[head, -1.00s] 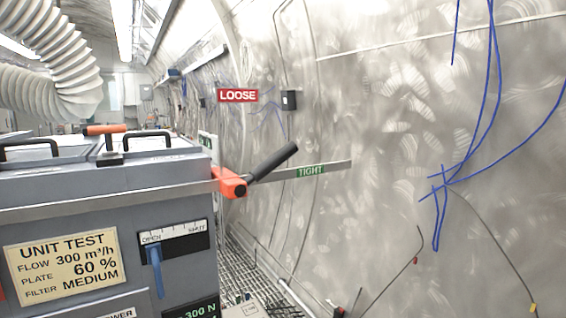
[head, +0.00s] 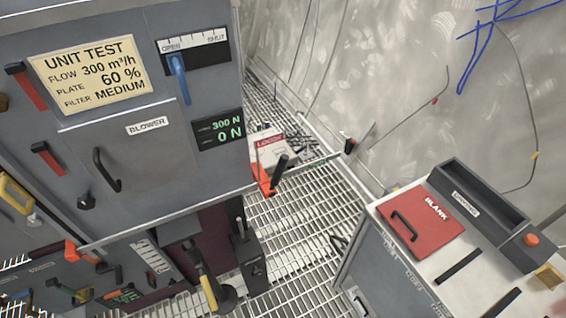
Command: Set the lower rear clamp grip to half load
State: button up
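The lower rear clamp (head: 263,181) is orange and sits at the lower right corner of the grey unit. Its black grip (head: 279,169) points up and slightly right. A thin bar with a small green label (head: 318,163) runs right from the clamp, and a red label (head: 269,142) shows above it. The grip stands between the two labels' directions; its exact setting I cannot tell. The load display (head: 219,129) shows 300 N above 0 N in green. My gripper is not in view.
A cabinet (head: 385,262) with a red BLANK lid (head: 421,222) stands at right. Grating floor (head: 300,225) lies between it and the unit. A blue lever (head: 178,77) is near OPEN. A black block with a post (head: 249,258) stands below the unit.

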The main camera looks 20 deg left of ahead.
aim_at(284, 158)
jog(key=i+j+u, duration=0.15)
jog(key=j, duration=0.25)
jog(key=i+j+u, duration=0.15)
jog(key=j, duration=0.2)
jog(key=i+j+u, duration=0.15)
jog(key=j, duration=0.2)
jog(key=i, duration=0.05)
